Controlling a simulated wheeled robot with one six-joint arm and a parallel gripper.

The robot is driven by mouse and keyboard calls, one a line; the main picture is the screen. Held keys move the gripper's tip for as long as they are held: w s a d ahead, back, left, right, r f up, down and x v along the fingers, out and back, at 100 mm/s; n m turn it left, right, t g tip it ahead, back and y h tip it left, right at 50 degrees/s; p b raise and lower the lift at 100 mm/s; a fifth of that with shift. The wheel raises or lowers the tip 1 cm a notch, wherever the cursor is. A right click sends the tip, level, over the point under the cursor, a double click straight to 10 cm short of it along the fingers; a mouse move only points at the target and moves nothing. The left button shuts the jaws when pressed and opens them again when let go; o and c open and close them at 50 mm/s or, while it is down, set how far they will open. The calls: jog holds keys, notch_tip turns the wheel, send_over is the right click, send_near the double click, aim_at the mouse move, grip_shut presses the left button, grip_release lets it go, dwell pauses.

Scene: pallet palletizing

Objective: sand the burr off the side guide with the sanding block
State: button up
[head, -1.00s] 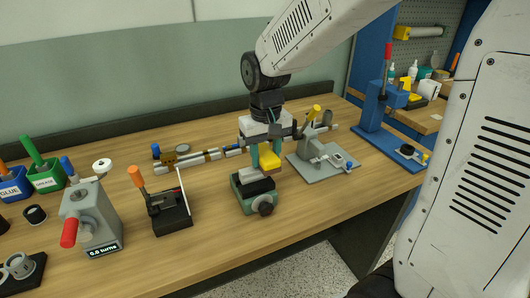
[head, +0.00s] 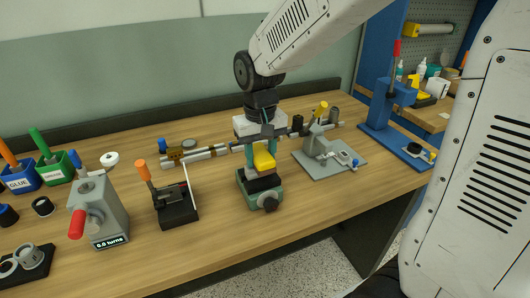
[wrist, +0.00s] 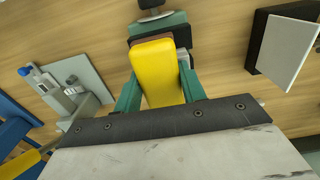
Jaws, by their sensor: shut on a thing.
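My gripper (head: 263,163) is shut on the yellow sanding block (head: 264,158). In the wrist view the block (wrist: 158,72) sits between the two green fingers of my gripper (wrist: 160,86). The block is right above a small green vise (head: 259,197) with a dark part (head: 262,183) in its jaws, likely the side guide. In the wrist view the vise (wrist: 155,27) shows just beyond the block, which hides part of it. I cannot make out a burr, nor whether the block touches the dark part.
Left of the vise stands a black fixture with an orange handle (head: 144,170), then a grey crank unit (head: 98,215). A grey clamp plate (head: 330,165) is to the right, a blue press (head: 388,105) farther right. Rods (head: 205,152) lie behind my gripper.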

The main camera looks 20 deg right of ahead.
aim_at(246, 169)
jog(key=shift+a, duration=1.95)
jog(key=shift+d, duration=1.2)
jog(key=shift+d+f, duration=0.15)
jog(key=shift+d, duration=0.95)
jog(key=shift+d+f, duration=0.1)
jog(key=shift+d, duration=1)
jog(key=shift+s, duration=0.1)
notch_tip(246, 169, up, 7)
